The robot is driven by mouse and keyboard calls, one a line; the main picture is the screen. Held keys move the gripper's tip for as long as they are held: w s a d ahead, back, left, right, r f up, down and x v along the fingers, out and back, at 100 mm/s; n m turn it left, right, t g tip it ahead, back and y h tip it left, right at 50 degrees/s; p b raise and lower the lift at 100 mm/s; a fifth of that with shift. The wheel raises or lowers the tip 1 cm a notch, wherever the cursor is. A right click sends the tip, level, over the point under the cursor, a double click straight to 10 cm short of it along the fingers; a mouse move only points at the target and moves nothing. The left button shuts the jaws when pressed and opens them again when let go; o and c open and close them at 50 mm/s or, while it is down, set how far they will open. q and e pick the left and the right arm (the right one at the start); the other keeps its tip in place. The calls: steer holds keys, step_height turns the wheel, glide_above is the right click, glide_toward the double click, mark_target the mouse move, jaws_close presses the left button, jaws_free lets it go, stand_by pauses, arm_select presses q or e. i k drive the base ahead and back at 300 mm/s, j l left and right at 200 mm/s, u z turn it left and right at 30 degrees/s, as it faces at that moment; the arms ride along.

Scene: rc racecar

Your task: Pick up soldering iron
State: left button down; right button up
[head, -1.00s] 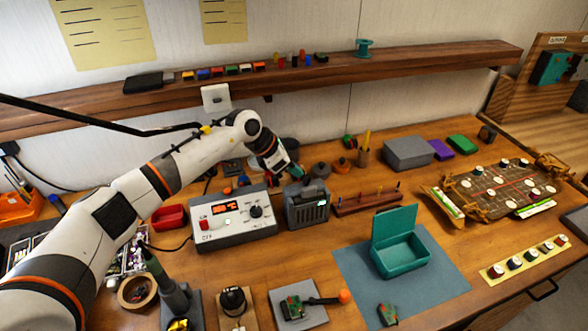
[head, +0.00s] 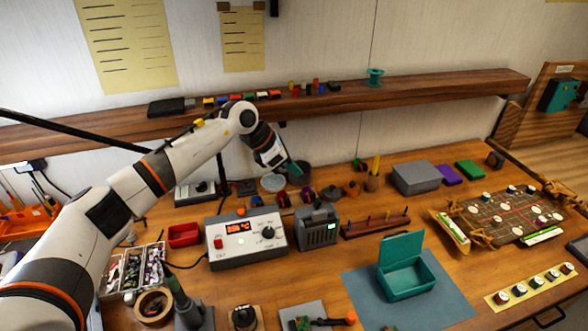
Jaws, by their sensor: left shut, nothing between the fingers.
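The soldering iron (head: 175,285) appears to be the dark green handle standing tilted in a grey stand (head: 192,316) at the lower left of the head view. A cord runs near it toward the soldering station (head: 246,239), a white box with a lit red display and a dial. My left gripper (head: 291,167) is shut and empty, above the back of the bench near some round jars, well away from the iron. Its fingertips are small and partly blend with the jars behind. My right gripper is not in view.
A grey vented box (head: 318,229) stands right of the station. A red tray (head: 184,235), parts organizer (head: 133,270) and tape roll (head: 154,305) lie near the iron. A teal open box (head: 407,279) sits on a blue mat. A wooden shelf (head: 400,92) spans the back wall.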

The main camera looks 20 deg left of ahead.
mark_target(183, 301)
steer(key=k+l, duration=0.2)
steer(key=k, duration=0.3)
steer(key=k+l, duration=0.25)
steer(key=k, duration=0.2)
steer(key=k+l, duration=0.2)
steer(key=k, duration=0.3)
